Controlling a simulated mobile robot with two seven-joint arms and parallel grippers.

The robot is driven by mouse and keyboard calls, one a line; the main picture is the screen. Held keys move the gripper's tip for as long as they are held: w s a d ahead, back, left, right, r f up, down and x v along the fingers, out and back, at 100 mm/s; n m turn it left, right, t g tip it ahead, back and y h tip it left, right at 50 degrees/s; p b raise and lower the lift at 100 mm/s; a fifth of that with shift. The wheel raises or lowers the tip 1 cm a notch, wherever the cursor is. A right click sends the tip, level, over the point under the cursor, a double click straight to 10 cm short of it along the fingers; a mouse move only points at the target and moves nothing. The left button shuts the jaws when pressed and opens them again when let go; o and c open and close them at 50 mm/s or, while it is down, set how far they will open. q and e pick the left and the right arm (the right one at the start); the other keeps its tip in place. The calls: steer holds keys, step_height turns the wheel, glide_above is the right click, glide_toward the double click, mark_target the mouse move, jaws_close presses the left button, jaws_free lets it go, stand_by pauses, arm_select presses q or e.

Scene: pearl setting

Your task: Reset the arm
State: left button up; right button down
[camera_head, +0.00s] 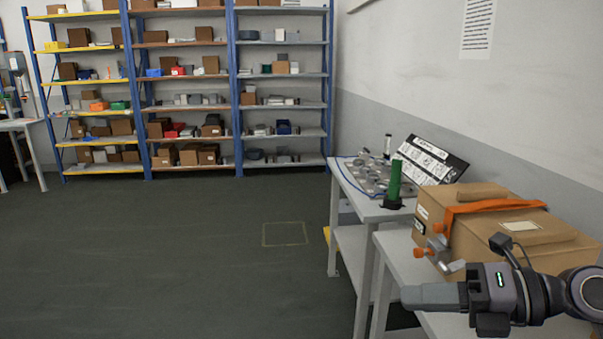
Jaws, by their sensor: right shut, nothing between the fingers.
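My right arm comes in from the right edge. Its gripper (432,297) points left over the near table and is shut, with nothing seen between the fingers. A cardboard box (455,245) with an orange strap (490,206) lies just behind the gripper on the near table. My left gripper is not in view.
A white table (358,203) bears a metal fixture (370,175), a green cylinder (394,181) and a printed board (430,160). Blue-framed shelves (232,90) with boxes line the back wall. The dark floor (150,255) at left is clear, with a yellow-outlined square (285,234).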

steer(key=s+d+f+m+t+h+p, duration=0.15)
steer(key=f+m+t+h, duration=0.4)
steer(key=m, duration=0.75)
steer(key=d+f+m+t+h+p, duration=0.1)
steer(key=d+f+m+t+h, duration=0.1)
steer(key=f+m+t, duration=0.9)
steer(key=s+f+m+g+h+p, duration=0.1)
steer(key=s+f+m+g+h, duration=0.3)
steer(key=s+f+m+g, duration=0.6)
steer(key=s+f+g, duration=0.1)
steer(key=s+f, duration=0.2)
steer(key=f, duration=0.2)
steer(key=shift+a+m, duration=0.2)
steer(key=shift+m, duration=0.1)
